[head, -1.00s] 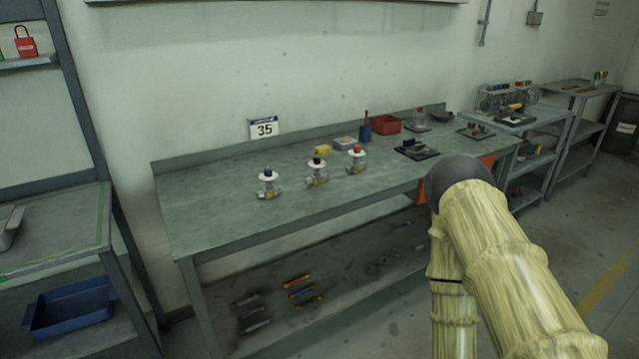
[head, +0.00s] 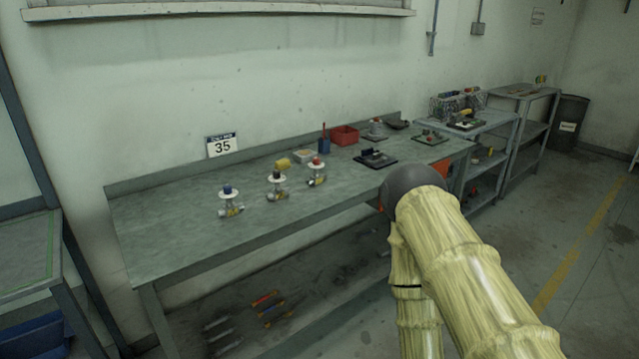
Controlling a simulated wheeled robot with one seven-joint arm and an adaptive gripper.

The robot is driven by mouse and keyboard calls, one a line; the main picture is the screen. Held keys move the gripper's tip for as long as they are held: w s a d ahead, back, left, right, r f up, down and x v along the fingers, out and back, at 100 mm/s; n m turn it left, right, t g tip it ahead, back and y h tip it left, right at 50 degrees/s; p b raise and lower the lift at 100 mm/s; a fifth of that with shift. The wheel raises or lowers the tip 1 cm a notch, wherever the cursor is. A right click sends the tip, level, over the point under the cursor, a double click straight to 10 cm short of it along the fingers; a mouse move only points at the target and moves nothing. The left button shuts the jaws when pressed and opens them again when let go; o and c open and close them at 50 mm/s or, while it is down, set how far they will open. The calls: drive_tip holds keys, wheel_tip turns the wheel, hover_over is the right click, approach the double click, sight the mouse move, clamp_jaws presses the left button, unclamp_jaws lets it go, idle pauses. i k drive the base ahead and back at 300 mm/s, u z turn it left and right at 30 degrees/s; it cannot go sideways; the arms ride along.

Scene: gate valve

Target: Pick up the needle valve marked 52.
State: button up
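Three small valves stand upright in a row on the grey workbench (head: 160,225), each with a white disc and a brass and silver body. My arm, in a pale yellow ribbed cover, crosses the lower right, apart from the valves. My gripper is not in view.
A sign reading 35 (head: 222,145) is on the wall behind the bench. A yellow object (head: 283,163), a red bin (head: 344,135) and a dark tray (head: 375,158) are farther along the bench. Tools lie on its lower shelf. The bench's left end is clear.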

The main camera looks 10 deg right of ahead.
sight(317, 178)
drive_tip(key=z, duration=0.5)
drive_tip(key=k, duration=0.6)
drive_tip(key=z, duration=0.75)
drive_tip(key=i, duration=0.65)
drive_tip(key=u, duration=0.5)
drive_tip(key=i, duration=0.75)
drive_tip(key=u, duration=1.2)
drive_tip(key=i, duration=0.4)
drive_tip(key=u, duration=0.4)
